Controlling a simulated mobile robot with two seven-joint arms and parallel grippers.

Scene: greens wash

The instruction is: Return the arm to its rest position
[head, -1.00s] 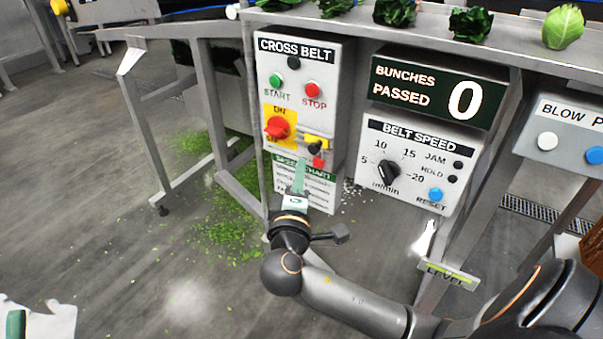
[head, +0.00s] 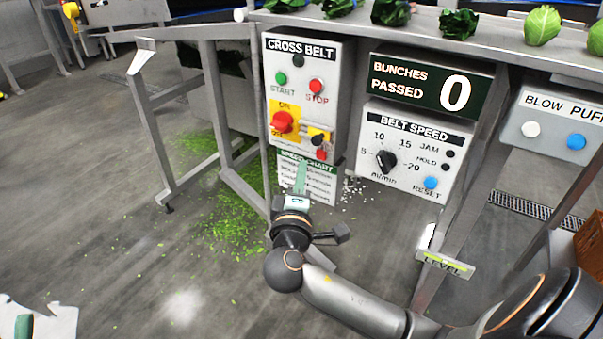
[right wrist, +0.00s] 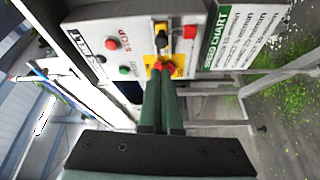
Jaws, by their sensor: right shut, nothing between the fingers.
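My right gripper (head: 301,180) is in front of the lower part of the cross belt panel (head: 329,75). Its green fingers are closed together with nothing between them, and they overlap the speed chart (head: 318,172) in the head view. In the right wrist view the closed fingers (right wrist: 161,75) point toward the red rotary switch (right wrist: 163,66) on its yellow plate; a gap or contact cannot be judged there. In the head view the red switch (head: 283,122) is clear of the fingers. At the lower left corner, a green finger of my left gripper (head: 23,326) shows, mostly cut off.
The belt speed box (head: 415,145) and the bunches passed display (head: 430,85) stand right of the panel. Leafy greens (head: 459,23) lie along the top. A steel leg with a level plate (head: 446,263) stands near my right arm. The floor at left is open, with green scraps (head: 228,220).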

